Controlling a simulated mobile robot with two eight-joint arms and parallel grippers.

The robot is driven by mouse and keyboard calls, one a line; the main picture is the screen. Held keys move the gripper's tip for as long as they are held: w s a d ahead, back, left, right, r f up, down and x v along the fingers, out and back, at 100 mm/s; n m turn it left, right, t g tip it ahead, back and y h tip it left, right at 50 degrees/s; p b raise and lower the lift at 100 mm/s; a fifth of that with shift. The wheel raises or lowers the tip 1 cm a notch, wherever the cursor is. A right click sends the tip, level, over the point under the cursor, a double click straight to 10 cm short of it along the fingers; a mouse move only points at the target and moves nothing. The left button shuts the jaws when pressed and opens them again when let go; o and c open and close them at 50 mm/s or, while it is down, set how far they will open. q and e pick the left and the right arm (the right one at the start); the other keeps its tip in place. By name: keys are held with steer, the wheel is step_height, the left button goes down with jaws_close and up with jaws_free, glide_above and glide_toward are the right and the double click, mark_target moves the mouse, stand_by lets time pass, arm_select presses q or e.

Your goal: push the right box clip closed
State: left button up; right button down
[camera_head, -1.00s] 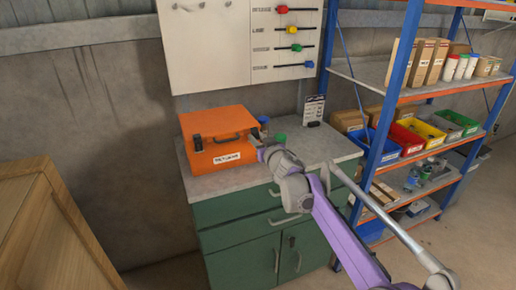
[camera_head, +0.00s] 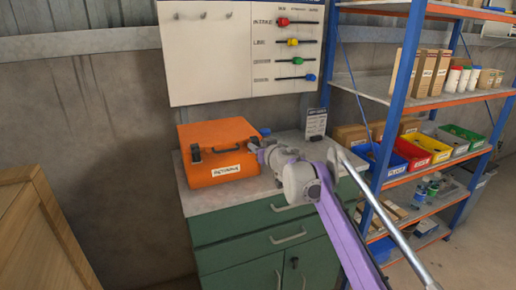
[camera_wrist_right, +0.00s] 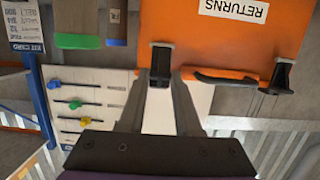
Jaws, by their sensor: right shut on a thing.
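The orange box (camera_head: 222,134) with a white label stands on the green cabinet's worktop, its lid down. In the right wrist view, the box's right clip (camera_wrist_right: 161,60) is a black piece between the fingertips of my right gripper (camera_wrist_right: 160,78). The other clip (camera_wrist_right: 282,75) stands clear beyond the handle. My right gripper (camera_head: 259,146) is at the box's front right corner, shut on the right clip, and hides that clip in the head view. My left gripper is out of view.
The grey worktop (camera_head: 203,203) is free in front of the box. A kit card (camera_head: 316,122) stands at its right end. A blue shelf rack (camera_head: 388,90) with bins and cartons is close on the right. A wooden crate (camera_head: 40,225) stands at the left.

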steer(key=c, duration=0.6)
jaws_free()
steer(key=v, duration=1)
steer(key=shift+s, duration=0.35)
steer(key=shift+d, duration=0.1)
